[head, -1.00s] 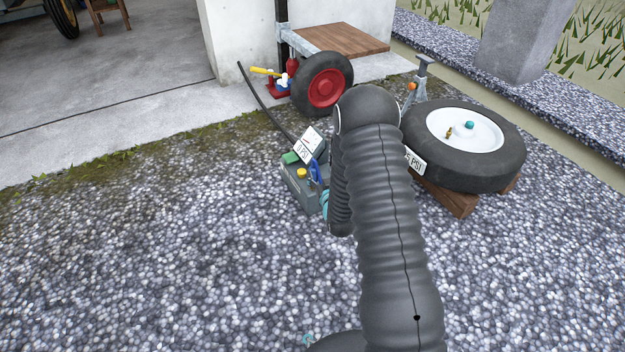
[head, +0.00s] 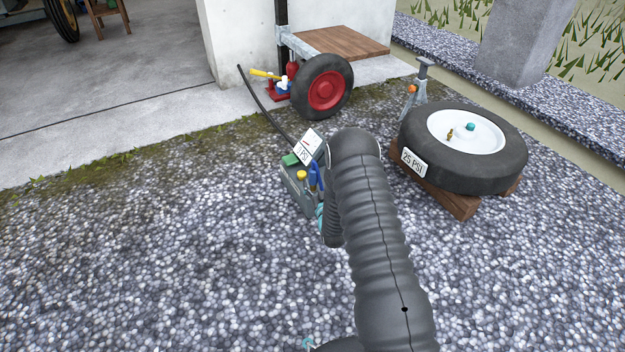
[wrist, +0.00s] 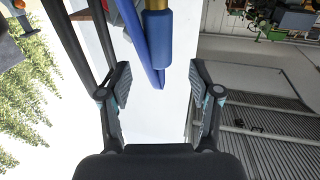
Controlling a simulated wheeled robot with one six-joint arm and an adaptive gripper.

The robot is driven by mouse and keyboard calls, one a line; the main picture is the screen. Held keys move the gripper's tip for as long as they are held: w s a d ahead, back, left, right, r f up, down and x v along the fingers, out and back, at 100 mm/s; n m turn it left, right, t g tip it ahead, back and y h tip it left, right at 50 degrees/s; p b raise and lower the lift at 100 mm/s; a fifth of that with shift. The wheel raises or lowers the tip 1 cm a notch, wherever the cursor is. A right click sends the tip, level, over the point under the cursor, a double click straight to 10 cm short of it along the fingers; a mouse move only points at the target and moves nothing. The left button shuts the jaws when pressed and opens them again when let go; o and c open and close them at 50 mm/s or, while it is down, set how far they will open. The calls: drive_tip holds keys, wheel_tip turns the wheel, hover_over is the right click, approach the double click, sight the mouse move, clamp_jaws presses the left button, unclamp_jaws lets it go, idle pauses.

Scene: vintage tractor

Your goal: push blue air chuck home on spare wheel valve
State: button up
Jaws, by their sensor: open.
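The blue air chuck (wrist: 157,40) shows in the wrist view with a brass-coloured end at the top edge and a blue hose beside it. My gripper (wrist: 160,82) is open, with a finger on each side and the chuck ahead in line with the gap, not gripped. In the head view a blue part (head: 315,176) shows on the grey compressor (head: 295,184); my arm hides most of my gripper. The spare wheel (head: 470,170) lies flat at the right, its brass valve (head: 449,135) standing up from the white rim beside a teal cap (head: 470,127).
The spare wheel rests on wooden blocks (head: 455,202) with a "25 PSI" sign (head: 413,161). A grey stand (head: 416,85) is behind it. A red-hubbed wheel (head: 324,88) and red jack (head: 280,88) stand at the back. Foreground gravel is clear.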

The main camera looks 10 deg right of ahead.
sight(314, 175)
drive_tip(key=shift+w+r+b, duration=0.2)
drive_tip(key=shift+w+b, duration=0.15)
drive_tip(key=shift+w, duration=2.5)
clamp_jaws()
